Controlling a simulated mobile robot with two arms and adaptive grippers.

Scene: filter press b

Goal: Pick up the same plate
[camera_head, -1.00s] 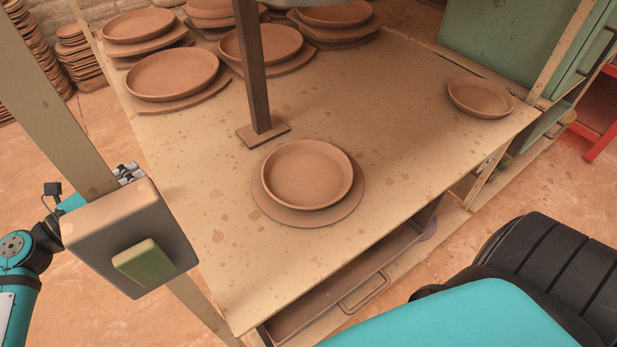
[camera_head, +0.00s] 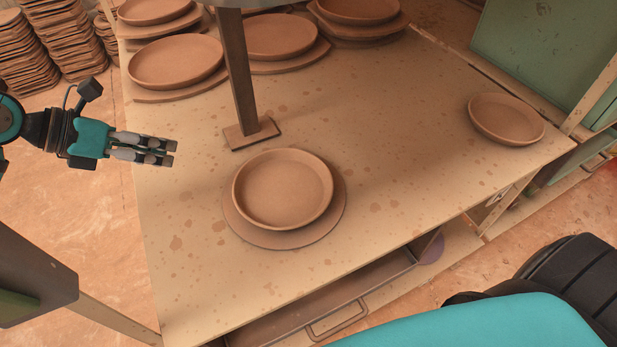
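A round clay plate (camera_head: 283,189) with a raised rim lies on a flat round clay-coloured board (camera_head: 338,205) near the middle of the table. Another clay plate (camera_head: 506,119) sits alone near the table's right edge. The picture does not show which plate the task means. My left gripper (camera_head: 172,152) is at the table's left edge, left of and apart from the middle plate. Its fingers point right, with a narrow gap between them and nothing held. My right gripper is out of view.
The table (camera_head: 400,150) is clear between the plates. A post (camera_head: 240,80) stands behind the middle plate. More plates (camera_head: 176,62) on boards fill the back. A grey box (camera_head: 35,275) on a frame is at lower left, and an open drawer (camera_head: 290,310) is under the front edge.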

